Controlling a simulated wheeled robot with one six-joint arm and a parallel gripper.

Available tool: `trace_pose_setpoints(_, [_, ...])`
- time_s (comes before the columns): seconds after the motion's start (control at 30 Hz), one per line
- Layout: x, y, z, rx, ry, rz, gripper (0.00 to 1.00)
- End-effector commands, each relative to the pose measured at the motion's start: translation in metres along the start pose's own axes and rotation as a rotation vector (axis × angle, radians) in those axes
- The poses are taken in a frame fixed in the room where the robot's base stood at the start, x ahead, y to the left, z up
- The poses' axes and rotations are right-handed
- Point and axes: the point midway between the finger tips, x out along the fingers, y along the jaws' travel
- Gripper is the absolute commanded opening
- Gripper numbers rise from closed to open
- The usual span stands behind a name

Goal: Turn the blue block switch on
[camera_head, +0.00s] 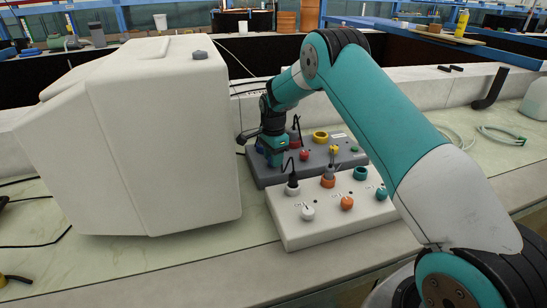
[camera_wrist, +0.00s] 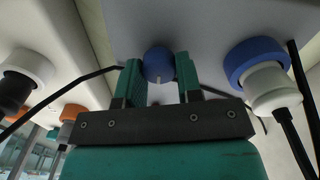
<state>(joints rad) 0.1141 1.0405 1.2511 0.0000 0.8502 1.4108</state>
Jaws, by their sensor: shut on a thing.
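The blue block switch (camera_wrist: 158,62) is a round blue knob with a pale pointer mark, seen in the wrist view on a grey panel. My gripper (camera_wrist: 160,85) has its two teal fingers on either side of it and is shut on it. In the head view my gripper (camera_head: 271,155) reaches down at the left end of the grey switch box (camera_head: 325,167). A blue patch shows beside the fingers there, but the knob is mostly hidden. I cannot tell whether the switch is on or off.
A white switch box (camera_head: 290,232) with white, orange and teal knobs stands in front of the grey one. A large white block (camera_head: 165,140) stands close on the left. In the wrist view, a blue ring socket (camera_wrist: 257,62) with a cabled plug is right of my fingers.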

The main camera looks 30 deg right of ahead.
Motion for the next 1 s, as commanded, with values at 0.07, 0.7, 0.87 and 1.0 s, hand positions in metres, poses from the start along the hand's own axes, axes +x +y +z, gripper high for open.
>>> trace_pose_setpoints(0.07, [-0.002,-0.001,-0.001,0.003,0.001,-0.004,0.09])
trace_pose_setpoints(0.7, [-0.030,-0.001,0.000,0.000,0.001,-0.006,0.58])
trace_pose_setpoints(0.87, [-0.070,-0.001,0.000,0.000,0.001,-0.008,0.58])
trace_pose_setpoints(1.0, [-0.107,-0.001,0.000,0.000,0.001,-0.007,0.58])
